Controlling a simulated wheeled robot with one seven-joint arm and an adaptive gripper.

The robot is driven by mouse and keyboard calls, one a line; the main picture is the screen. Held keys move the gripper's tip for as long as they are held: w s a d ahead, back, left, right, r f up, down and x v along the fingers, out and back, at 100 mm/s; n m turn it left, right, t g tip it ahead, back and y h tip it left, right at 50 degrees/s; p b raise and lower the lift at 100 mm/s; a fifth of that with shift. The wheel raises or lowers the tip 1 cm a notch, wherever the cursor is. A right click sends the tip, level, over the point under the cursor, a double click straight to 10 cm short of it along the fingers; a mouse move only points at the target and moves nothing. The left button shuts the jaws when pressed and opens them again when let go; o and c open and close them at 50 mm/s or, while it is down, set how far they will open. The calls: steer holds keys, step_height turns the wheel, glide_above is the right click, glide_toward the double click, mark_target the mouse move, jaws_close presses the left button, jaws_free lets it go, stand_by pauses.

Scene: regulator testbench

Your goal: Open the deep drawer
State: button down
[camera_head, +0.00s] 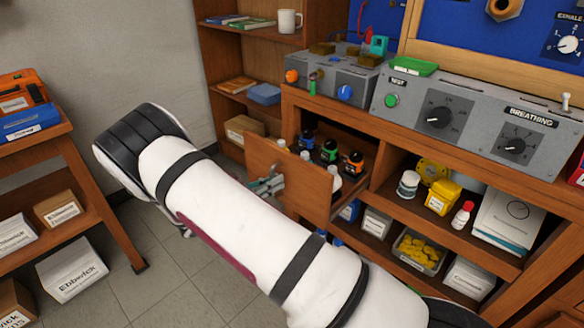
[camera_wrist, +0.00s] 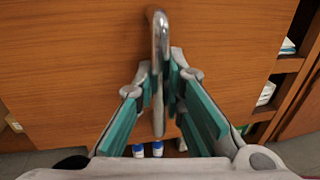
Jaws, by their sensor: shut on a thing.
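The deep drawer (camera_head: 268,166) is a wooden drawer pulled out of the bench, with several small dark bottles (camera_head: 330,151) with coloured caps inside. In the wrist view its wooden front (camera_wrist: 70,60) fills most of the picture. A curved metal handle (camera_wrist: 157,32) stands out from that front. My gripper (camera_wrist: 164,72) is shut on the handle, with a finger on each side of it. In the head view my gripper (camera_head: 268,182) is at the drawer front, partly hidden by my white arm.
The bench shelf (camera_head: 480,245) right of the drawer holds jars, boxes and a tray of yellow pieces. Grey control panels (camera_head: 460,115) sit on top. A bookcase (camera_head: 222,75) stands behind. A side table with boxes (camera_head: 60,150) is at left. Tiled floor (camera_head: 165,270) shows between.

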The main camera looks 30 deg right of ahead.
steer(key=s+a, duration=0.4)
steer(key=a, duration=0.7)
steer(key=c, duration=1.7)
jaws_free()
steer(key=shift+d, duration=0.1)
steer(key=shift+o, duration=0.2)
steer(key=s+a, duration=0.1)
steer(key=a, duration=1.1)
steer(key=shift+s, duration=0.35)
